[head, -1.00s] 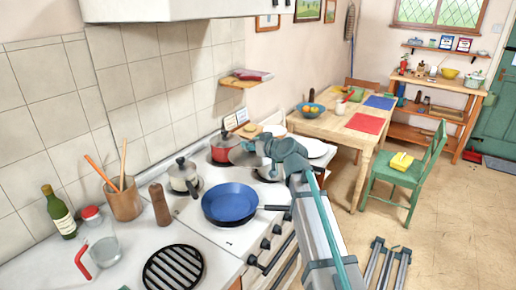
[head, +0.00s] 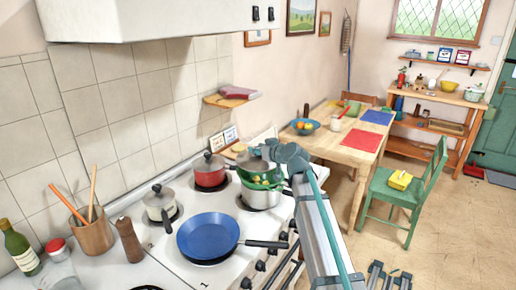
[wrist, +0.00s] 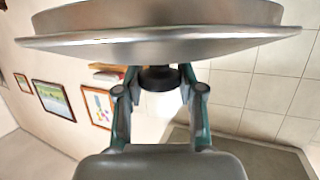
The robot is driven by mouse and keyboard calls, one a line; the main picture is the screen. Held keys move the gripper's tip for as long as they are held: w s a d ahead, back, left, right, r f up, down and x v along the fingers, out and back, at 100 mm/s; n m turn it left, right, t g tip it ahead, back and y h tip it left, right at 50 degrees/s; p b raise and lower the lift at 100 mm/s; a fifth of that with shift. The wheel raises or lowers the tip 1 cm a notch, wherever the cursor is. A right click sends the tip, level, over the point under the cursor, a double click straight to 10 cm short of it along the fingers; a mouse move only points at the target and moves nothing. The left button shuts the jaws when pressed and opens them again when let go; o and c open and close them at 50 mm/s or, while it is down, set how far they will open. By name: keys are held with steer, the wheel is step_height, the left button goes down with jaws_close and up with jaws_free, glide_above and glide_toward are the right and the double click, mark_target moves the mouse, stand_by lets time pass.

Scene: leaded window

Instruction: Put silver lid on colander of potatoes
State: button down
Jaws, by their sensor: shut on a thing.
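The silver lid (wrist: 165,40) spans the top of the wrist view, seen edge-on, with its dark knob (wrist: 160,78) between the two fingertips. My gripper (wrist: 160,90) is shut on that knob. In the head view my gripper (head: 272,152) is at the back of the stove, with the grey lid (head: 251,162) at its left. The green colander (head: 257,184) holds yellowish potatoes (head: 262,178). It sits at the top of a silver pot (head: 262,198), just below the lid. The gripper and arm hide part of this, so I cannot tell whether lid and colander touch.
A red pot (head: 210,177) stands left of the colander, with a blue frying pan (head: 208,235) nearer on the stove. A cream lidded pot (head: 160,203) is further left. A wall shelf (head: 230,98) and the hood (head: 150,18) are above. The dining table (head: 345,140) is beyond.

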mark_target(258, 156)
steer(key=shift+f+b, duration=0.35)
steer(key=shift+f, duration=1.25)
steer(key=shift+f+b, duration=0.75)
steer(key=shift+b, duration=0.25)
steer(key=shift+w+d+f+b, duration=0.1)
steer(key=shift+d+f+b, duration=0.05)
steer(key=shift+f+b, duration=0.3)
steer(key=shift+w+d+f+b, duration=0.1)
steer(key=shift+f+b, duration=0.15)
steer(key=shift+b, duration=0.3)
